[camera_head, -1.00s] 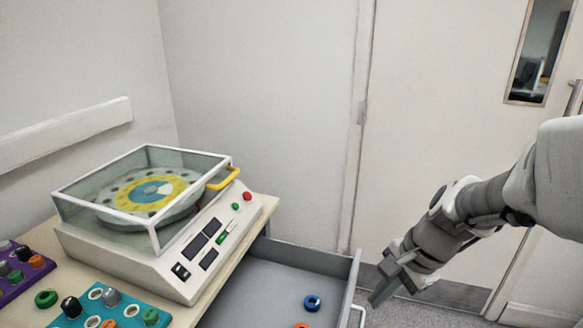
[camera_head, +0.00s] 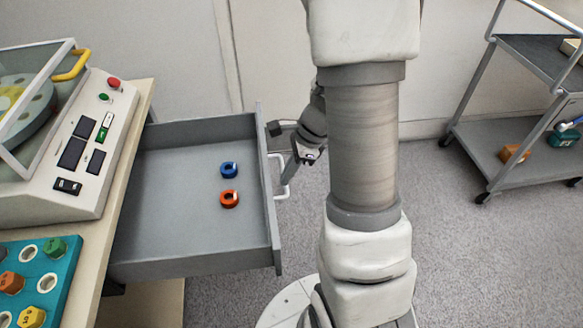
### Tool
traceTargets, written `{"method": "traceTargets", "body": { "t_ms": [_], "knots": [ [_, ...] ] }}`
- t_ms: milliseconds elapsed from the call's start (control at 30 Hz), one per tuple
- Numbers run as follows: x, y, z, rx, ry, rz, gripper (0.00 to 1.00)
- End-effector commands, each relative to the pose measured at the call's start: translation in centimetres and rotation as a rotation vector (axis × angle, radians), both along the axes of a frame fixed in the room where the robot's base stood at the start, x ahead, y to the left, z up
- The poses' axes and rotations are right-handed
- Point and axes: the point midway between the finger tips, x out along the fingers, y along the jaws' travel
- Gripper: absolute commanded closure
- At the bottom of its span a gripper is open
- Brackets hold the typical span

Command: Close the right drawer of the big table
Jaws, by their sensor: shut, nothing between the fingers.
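The grey drawer (camera_head: 165,229) is pulled far out from the right side of the big table (camera_head: 128,150). A blue ring (camera_head: 229,169) and an orange ring (camera_head: 229,198) lie inside it. Its white handle (camera_head: 284,188) is on the outer front panel, facing my arm. My arm hides part of the wrist.
A machine with a clear cover (camera_head: 95,140) and a teal tray of knobs (camera_head: 60,285) stand on the table. A grey trolley (camera_head: 480,150) stands at the right by the wall. Grey floor (camera_head: 450,260) is clear between my arm and the trolley.

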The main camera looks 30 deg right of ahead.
Motion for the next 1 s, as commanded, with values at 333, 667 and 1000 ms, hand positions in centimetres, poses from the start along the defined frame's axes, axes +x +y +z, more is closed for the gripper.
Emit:
{"method": "traceTargets", "body": {
  "t_ms": [333, 667, 1000],
  "knots": [
    [0.4, 1.4, -3.6, 0.0, -0.001, 0.002, 1.0],
    [0.5, 1.4, -3.6, 0.0, -0.001, 0.002, 1.0],
    [1.2, 3.7, -3.5, 0.001, -0.001, 0.007, 1.0]
  ]
}}
